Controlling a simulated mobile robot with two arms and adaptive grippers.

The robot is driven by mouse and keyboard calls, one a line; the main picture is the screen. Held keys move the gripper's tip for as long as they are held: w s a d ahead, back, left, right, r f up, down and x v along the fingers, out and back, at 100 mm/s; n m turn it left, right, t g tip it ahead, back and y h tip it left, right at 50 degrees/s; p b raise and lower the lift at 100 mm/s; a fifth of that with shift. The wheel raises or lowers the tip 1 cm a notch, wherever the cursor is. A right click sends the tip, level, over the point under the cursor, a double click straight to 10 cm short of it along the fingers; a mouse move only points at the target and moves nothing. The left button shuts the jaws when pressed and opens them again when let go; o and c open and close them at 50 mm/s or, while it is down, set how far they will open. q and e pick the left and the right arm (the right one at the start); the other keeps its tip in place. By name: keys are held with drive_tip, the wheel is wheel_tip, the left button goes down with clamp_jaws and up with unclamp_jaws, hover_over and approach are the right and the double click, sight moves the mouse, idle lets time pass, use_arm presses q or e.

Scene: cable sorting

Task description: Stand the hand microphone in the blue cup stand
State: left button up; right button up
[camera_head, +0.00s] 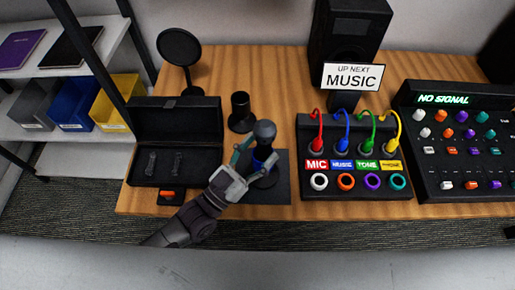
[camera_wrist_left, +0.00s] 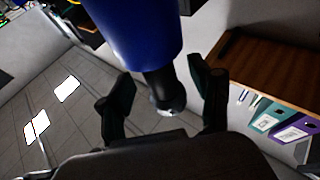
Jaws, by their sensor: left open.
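The hand microphone (camera_head: 264,132) has a rounded grey head and a dark body. In the head view it stands roughly upright at the blue cup stand (camera_head: 262,156), its head above the blue part. The stand is on a dark mat (camera_head: 281,190). My left gripper (camera_head: 255,161) is open, with its fingers on either side of the stand and microphone area. In the left wrist view the blue cup (camera_wrist_left: 130,30) fills the top. A black tapered part with a pale tip (camera_wrist_left: 170,100) lies between the open fingers (camera_wrist_left: 160,95), with gaps at both sides. My right gripper is not in view.
An open black case (camera_head: 178,120) is at the left and a small black stand (camera_head: 241,112) is behind the microphone. A panel with coloured cables (camera_head: 352,155) is to the right, beside a mixer (camera_head: 460,150). A round pop filter (camera_head: 180,47) stands behind.

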use_arm(q)
drive_tip(key=shift+s+a, duration=0.1)
drive_tip(key=v, duration=0.5)
drive_tip(key=shift+s+a+f, duration=0.15)
drive_tip(key=s+a, duration=0.8)
drive_tip(key=shift+s, duration=0.1)
idle(0.7)
